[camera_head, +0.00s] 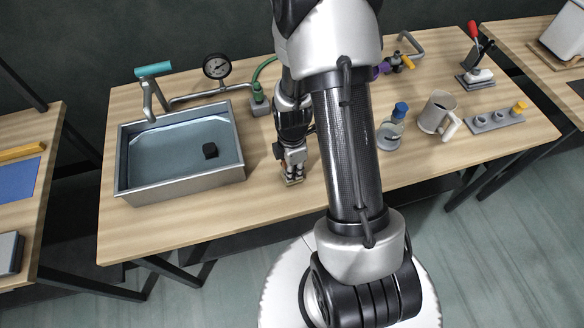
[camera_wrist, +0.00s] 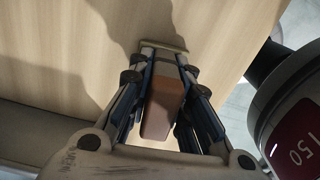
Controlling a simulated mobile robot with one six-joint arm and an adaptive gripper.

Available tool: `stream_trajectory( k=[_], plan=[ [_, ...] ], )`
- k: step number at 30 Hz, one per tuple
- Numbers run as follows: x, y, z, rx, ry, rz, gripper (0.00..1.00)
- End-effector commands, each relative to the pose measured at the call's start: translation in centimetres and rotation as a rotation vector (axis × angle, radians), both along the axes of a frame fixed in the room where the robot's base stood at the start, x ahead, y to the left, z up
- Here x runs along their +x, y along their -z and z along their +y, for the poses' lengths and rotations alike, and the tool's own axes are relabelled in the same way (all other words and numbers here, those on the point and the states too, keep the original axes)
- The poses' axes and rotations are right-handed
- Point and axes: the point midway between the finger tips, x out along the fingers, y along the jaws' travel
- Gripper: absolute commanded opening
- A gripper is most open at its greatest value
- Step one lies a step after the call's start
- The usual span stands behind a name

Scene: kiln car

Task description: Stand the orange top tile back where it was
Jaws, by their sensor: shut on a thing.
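My gripper (camera_head: 292,178) is low over the wooden worktop, to the right of the sink. In the wrist view my gripper (camera_wrist: 162,55) is shut on a brownish-orange block (camera_wrist: 163,105), which I take to be the orange top tile. The block lies lengthwise between the two fingers, and its sides are partly covered by them. In the head view it is mostly hidden by the fingers. I cannot tell whether it touches the worktop. I see no stack or marked spot for the tile.
A metal sink (camera_head: 245,172) with a small black cube (camera_head: 210,150) stands left of the gripper. A blue-capped bottle (camera_head: 391,128), a mug (camera_head: 436,114) and a grey holder (camera_head: 497,119) stand to the right. A pressure gauge (camera_head: 217,66) stands behind. The worktop (camera_head: 215,215) is clear in front.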

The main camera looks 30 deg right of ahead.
Motion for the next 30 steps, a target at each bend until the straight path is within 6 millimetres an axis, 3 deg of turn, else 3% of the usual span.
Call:
stream_trajectory(
  k=[13, 14, 15, 24, 30],
  plan=[
    [0.03, 0.28, -0.01, 0.0, 0.0, -0.001, 0.0],
    [0.02, 0.28, 0.0, 0.0, 0.0, -0.001, 0.19],
    [0.02, 0.27, 0.0, 0.0, 0.0, -0.001, 0.22],
    [0.01, 0.28, 0.0, 0.0, 0.0, 0.0, 0.41],
    [0.0, 0.28, 0.0, 0.0, 0.0, 0.0, 0.41]
  ],
)
